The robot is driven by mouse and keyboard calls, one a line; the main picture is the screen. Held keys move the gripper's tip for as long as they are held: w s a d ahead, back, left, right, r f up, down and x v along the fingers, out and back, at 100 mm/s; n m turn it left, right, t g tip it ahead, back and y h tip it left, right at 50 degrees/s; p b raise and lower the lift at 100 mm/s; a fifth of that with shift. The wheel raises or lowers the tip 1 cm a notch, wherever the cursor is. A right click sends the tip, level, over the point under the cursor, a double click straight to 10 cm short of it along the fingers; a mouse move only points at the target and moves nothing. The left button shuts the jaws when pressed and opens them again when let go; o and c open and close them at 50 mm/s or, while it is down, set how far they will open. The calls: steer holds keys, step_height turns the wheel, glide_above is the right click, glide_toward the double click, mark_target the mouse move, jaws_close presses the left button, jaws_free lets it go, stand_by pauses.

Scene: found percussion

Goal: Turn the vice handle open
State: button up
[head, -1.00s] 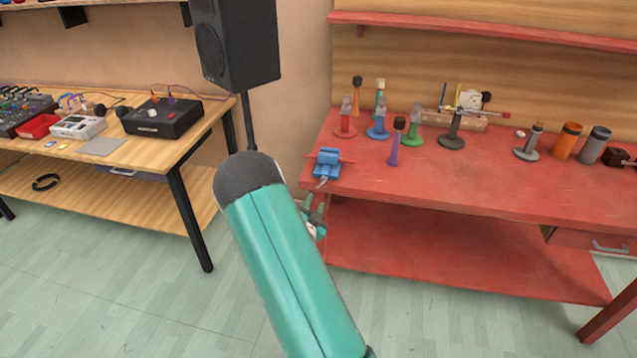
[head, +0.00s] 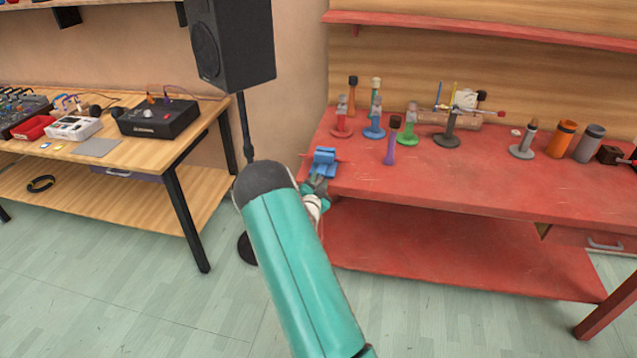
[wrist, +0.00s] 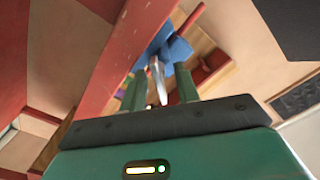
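The blue vice (head: 324,160) is fixed at the left front corner of the red bench (head: 450,185). In the wrist view the vice (wrist: 172,50) lies just beyond my fingers, with its silver handle (wrist: 157,78) pointing back toward me. My gripper (head: 317,186) is at the front of the vice and covers the handle in the head view. In the wrist view my gripper (wrist: 160,82) has its two green fingers apart, with the handle in the gap between them. I see no clear contact with either finger.
Several coloured stands, including a purple one (head: 391,142), are on the bench right of the vice. A black speaker (head: 230,45) on a stand is behind my arm. A wooden table (head: 130,150) with audio gear is at the left.

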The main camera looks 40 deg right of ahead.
jaws_close()
steer(key=shift+n, duration=0.3)
steer(key=n, duration=0.4)
steer(key=shift+w+a, duration=0.1)
steer(key=n, duration=0.6)
steer(key=shift+a+n, duration=0.1)
steer(key=shift+n, duration=0.2)
steer(key=n, duration=0.3)
steer(key=shift+w+f+n, duration=0.1)
steer(key=shift+n, duration=0.3)
steer(key=n, duration=0.3)
steer(key=shift+n, duration=0.3)
steer(key=n, duration=0.5)
steer(key=shift+f+n, duration=0.1)
steer(key=shift+n, duration=0.2)
